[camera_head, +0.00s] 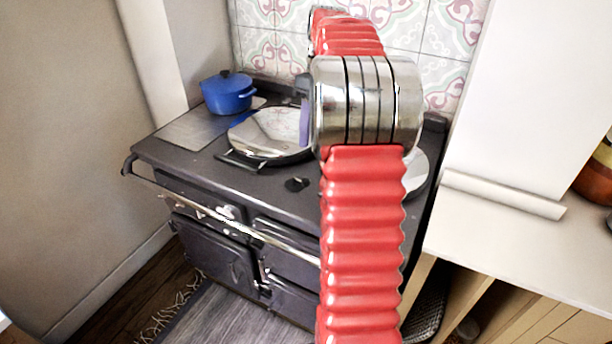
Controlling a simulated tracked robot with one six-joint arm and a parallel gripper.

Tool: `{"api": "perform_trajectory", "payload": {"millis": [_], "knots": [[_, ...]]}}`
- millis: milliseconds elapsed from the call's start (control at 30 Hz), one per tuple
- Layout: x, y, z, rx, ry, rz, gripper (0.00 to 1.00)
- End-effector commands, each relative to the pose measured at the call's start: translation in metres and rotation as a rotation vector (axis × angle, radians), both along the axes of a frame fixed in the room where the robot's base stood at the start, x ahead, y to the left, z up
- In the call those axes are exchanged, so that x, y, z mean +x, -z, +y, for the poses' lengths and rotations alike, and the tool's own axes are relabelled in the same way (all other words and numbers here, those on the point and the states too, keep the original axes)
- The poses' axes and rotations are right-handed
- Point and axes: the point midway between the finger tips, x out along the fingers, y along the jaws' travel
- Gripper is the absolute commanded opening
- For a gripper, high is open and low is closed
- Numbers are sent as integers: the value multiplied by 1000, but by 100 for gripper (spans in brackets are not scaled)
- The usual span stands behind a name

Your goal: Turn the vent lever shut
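The black range cooker (190,165) stands against the tiled wall. I cannot make out for sure which part is the vent lever. A small pale knob (228,212) sits on the cooker's front, and a small dark knob (297,184) is on its top near the front edge. My red ribbed arm with its silver joint rises in front of the cooker and hides its right middle. A narrow grey and purple piece (304,125) shows left of the joint; it may be part of my gripper, but I cannot see fingertips or any hold.
A blue lidded pot (228,92) stands at the cooker's back left. A round shiny hob lid (270,131) lies in front of it; another is partly hidden behind my arm. A pale counter (500,235) is at right, with a wall at left.

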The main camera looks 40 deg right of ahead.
Motion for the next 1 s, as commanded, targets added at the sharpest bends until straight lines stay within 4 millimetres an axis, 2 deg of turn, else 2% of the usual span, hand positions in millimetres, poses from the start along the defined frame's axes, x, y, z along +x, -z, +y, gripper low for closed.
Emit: {"api": "perform_trajectory", "payload": {"millis": [167,800,1000], "knots": [[-1,17,4,2,-1,2,40],[-4,112,23,2,-1,2,40],[-4,128,26,1,-2,1,40]]}}
